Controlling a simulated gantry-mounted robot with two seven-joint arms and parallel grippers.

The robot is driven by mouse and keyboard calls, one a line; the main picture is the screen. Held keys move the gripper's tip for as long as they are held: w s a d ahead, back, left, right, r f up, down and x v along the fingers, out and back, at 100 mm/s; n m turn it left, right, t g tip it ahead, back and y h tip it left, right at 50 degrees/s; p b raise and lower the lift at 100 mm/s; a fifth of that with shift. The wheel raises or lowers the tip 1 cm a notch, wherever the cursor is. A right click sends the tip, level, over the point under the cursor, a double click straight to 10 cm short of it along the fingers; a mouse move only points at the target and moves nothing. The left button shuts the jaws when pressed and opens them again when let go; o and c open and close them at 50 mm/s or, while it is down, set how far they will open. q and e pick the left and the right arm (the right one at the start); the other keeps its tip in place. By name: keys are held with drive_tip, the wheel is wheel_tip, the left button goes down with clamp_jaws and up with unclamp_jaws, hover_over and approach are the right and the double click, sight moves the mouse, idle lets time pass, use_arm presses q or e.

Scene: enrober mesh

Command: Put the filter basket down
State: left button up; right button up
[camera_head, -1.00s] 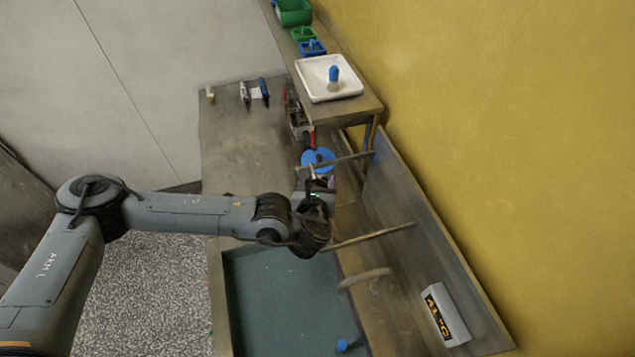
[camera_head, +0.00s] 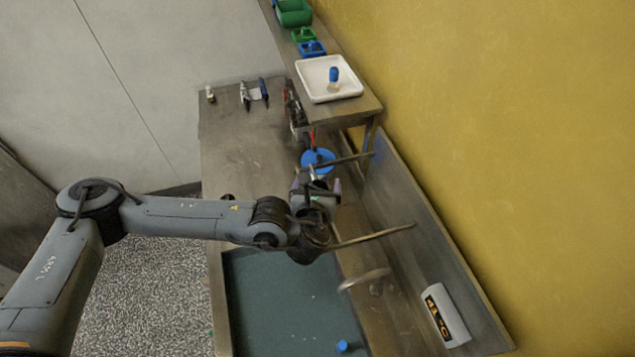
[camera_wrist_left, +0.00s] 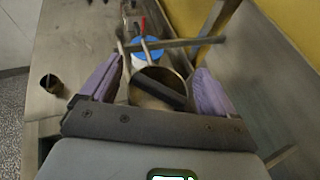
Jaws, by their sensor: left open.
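The filter basket (camera_wrist_left: 140,97) seems to be the round metal rim between my left fingers in the left wrist view, with a dark bar across its opening. Its lower part is hidden behind my gripper body. My left gripper (camera_wrist_left: 157,88) is open, with a purple-padded finger on either side of the rim and gaps at both sides. In the head view my left gripper (camera_head: 317,184) is above the back end of the basin, just in front of a blue disc (camera_head: 318,160). There the basket cannot be told apart from the gripper.
Metal rods (camera_head: 375,237) cross the right ledge near my wrist. The basin (camera_head: 285,300) lies in front. A white tray (camera_head: 355,94) with a blue-capped bottle (camera_head: 333,75) stands on the raised shelf. A small dark cup (camera_wrist_left: 52,84) stands left; the metal worktop (camera_head: 240,150) is mostly clear.

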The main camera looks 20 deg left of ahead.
use_arm(q)
drive_tip(key=v, duration=1)
drive_tip(key=s+d+f+n+g+h, duration=0.5)
drive_tip(key=s+d+f+n, duration=0.2)
drive_tip(key=s+n, duration=0.6)
drive_tip(key=s+a+f+n+g, duration=0.2)
drive_tip(key=s+a+f+n, duration=0.2)
drive_tip(key=a+n, duration=0.3)
drive_tip(key=s+a+f+n+g+y, duration=0.1)
drive_tip(key=s+a+f+n, duration=0.4)
drive_tip(key=n, duration=0.5)
drive_tip(key=shift+s+a+f+n+g, duration=0.15)
drive_tip(key=shift+a+f+n+g, duration=0.25)
drive_tip(key=shift+a+g, duration=0.45)
drive_tip(key=shift+a+p, duration=0.15)
drive_tip(key=shift+p, duration=0.15)
wheel_tip(320, 180, up, 9)
drive_tip(key=p, duration=0.8)
drive_tip(key=shift+f, duration=0.25)
